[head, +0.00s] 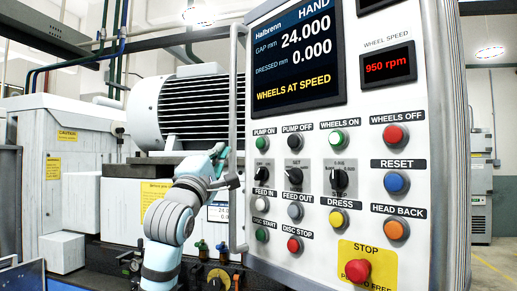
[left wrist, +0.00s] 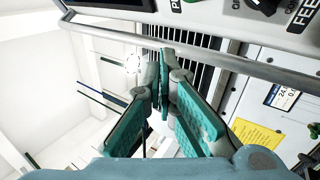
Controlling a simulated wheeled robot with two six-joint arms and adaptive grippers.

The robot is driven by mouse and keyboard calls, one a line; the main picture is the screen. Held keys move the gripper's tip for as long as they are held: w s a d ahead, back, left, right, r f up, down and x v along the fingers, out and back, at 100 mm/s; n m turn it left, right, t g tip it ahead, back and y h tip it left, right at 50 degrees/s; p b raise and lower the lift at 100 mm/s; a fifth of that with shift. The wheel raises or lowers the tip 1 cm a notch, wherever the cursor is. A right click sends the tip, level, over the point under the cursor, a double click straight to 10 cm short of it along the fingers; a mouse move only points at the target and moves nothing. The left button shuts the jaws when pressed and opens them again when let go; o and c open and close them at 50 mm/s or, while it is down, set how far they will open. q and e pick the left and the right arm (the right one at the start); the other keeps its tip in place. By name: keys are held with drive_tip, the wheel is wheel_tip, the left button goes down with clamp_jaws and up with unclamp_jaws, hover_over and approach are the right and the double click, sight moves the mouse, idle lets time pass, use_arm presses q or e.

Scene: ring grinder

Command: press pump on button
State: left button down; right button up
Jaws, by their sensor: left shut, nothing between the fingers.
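The green PUMP ON button (head: 262,143) is at the upper left of the button rows on the control panel (head: 350,120), under its label. My left gripper (head: 222,150) is shut and empty, just left of the panel's vertical handle bar (head: 233,90). It is at about the button's height and apart from it in the picture. In the left wrist view the closed fingertips (left wrist: 165,56) lie close to the handle bar (left wrist: 220,60); I cannot tell whether they touch it. The panel edge shows at the top there. My right gripper is not in view.
Beside PUMP ON are the PUMP OFF button (head: 294,141) and the WHEELS ON button (head: 337,138); a selector knob (head: 262,173) is below. The red STOP button (head: 357,271) is at the lower right. The display (head: 296,50) reads WHEELS AT SPEED. A grey motor (head: 190,110) stands behind my gripper.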

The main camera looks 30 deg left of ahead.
sight(261, 143)
use_arm(q)
drive_tip(key=shift+s+a+r+n+y, duration=0.15)
drive_tip(key=shift+s+r+n, duration=0.15)
drive_tip(key=shift+r, duration=0.15)
drive_tip(key=shift+s+a+r+n+y, duration=0.15)
drive_tip(key=shift+s+r+n, duration=0.1)
drive_tip(key=shift+r, duration=0.2)
drive_tip(key=shift+w, duration=0.15)
drive_tip(key=w+d+p, duration=0.2)
drive_tip(key=w+p, duration=0.3)
drive_tip(key=w, duration=0.3)
drive_tip(key=shift+w, duration=0.2)
drive_tip(key=shift+d, duration=0.1)
idle(0.6)
drive_tip(key=shift+w+d, duration=0.1)
drive_tip(key=shift+w, duration=0.3)
